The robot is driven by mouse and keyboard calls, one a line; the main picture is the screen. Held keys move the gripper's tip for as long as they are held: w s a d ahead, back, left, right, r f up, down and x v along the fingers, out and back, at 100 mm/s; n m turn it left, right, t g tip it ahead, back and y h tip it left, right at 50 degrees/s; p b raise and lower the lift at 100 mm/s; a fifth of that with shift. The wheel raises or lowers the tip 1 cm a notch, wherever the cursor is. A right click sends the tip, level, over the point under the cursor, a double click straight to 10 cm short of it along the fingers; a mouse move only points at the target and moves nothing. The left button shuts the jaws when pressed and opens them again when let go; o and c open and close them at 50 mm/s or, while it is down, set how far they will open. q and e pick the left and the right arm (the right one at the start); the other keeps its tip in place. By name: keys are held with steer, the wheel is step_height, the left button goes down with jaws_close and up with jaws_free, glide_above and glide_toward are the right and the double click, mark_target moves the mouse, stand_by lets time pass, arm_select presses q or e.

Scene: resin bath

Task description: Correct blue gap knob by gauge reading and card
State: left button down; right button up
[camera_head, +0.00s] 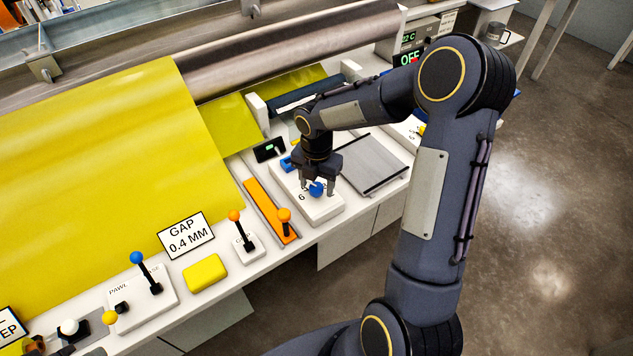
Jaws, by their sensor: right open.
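The blue gap knob (316,190) sits on a white block (322,211) marked with digits, of which a "6" shows. My right gripper (318,186) points down over the knob, its fingers apart on either side of it. I cannot tell whether either finger touches the knob. The gripper hides part of the dial marks. A small dark gauge (269,150) with a green display stands behind and left of the block; its reading is too small to tell. The white card (186,236) reads "GAP 0.4 MM". My left gripper is not in view.
An orange slide (268,207) with an orange-knobbed lever, another orange lever (235,217), a yellow block (205,273) and a blue-knobbed lever (137,258) line the bench front. A grey plate (372,165) lies right of the knob. Yellow sheet (100,170) and rollers fill the back.

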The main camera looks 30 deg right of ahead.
steer(key=c, duration=1)
steer(key=shift+o, duration=0.2)
steer(key=m, duration=0.8)
steer(key=shift+b, duration=0.4)
steer(key=shift+m, duration=0.5)
steer(key=o, duration=1)
steer(key=shift+c, duration=0.2)
